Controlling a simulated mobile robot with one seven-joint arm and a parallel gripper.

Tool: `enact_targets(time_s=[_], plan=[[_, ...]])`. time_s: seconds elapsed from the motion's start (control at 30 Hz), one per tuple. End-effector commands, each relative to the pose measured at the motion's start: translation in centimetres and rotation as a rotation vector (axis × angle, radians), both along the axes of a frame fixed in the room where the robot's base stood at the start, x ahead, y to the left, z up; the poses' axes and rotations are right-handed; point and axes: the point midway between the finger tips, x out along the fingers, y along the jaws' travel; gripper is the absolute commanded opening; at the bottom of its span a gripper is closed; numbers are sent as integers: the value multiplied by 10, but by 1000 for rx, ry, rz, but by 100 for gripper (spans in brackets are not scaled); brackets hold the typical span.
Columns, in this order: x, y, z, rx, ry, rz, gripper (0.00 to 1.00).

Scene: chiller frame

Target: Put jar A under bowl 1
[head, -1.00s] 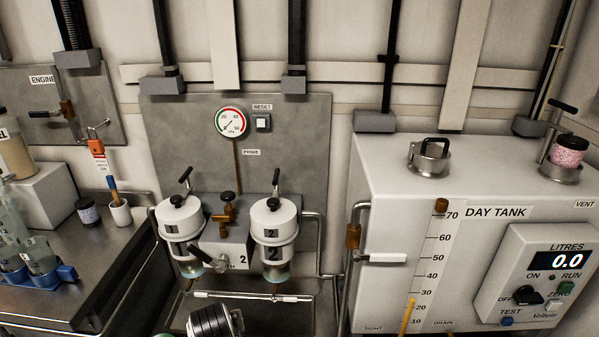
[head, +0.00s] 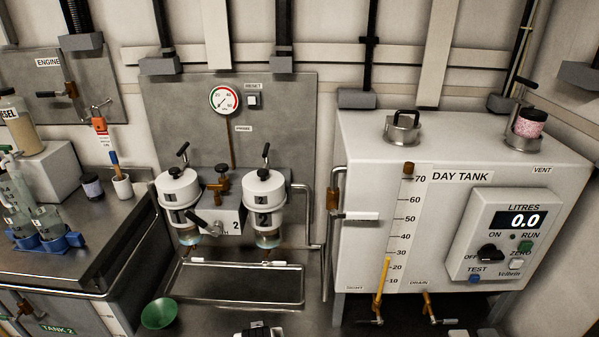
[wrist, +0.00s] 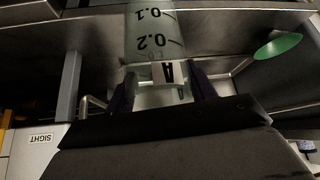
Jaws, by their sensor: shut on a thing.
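Jar A (wrist: 150,48) is a clear jar with black graduation marks and a white tag lettered A. In the wrist view my gripper (wrist: 163,88) is shut on it, one dark finger on each side. The jar is not seen in the head view, where only a dark bit of my arm shows at the bottom edge. Bowl 1 (head: 189,237) is the clear bowl under the left white filter housing (head: 178,190). Bowl 2 (head: 267,239) hangs under the right housing (head: 263,190). The space under bowl 1 looks empty.
A metal drip tray with a rail (head: 240,299) lies below the bowls. A green funnel-like dish (head: 159,313) is at the front left. The white day tank (head: 380,150) stands right. A bench at left holds bottles in a blue rack (head: 50,244). A lever (head: 204,226) juts out between the housings.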

Motion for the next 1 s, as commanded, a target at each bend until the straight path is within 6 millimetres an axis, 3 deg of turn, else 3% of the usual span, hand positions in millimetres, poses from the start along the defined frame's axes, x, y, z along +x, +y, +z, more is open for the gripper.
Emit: enact_targets(time_s=[0.03,0.1,0.23,0.4,1.0], plan=[[-2,-19,-26,-1,12,-37,32],[0,-42,-52,-1,8,-79,32],[2,-73,-90,0,4,-138,32],[4,-101,-124,0,2,-190,32],[5,-100,-123,1,-2,-188,32]])
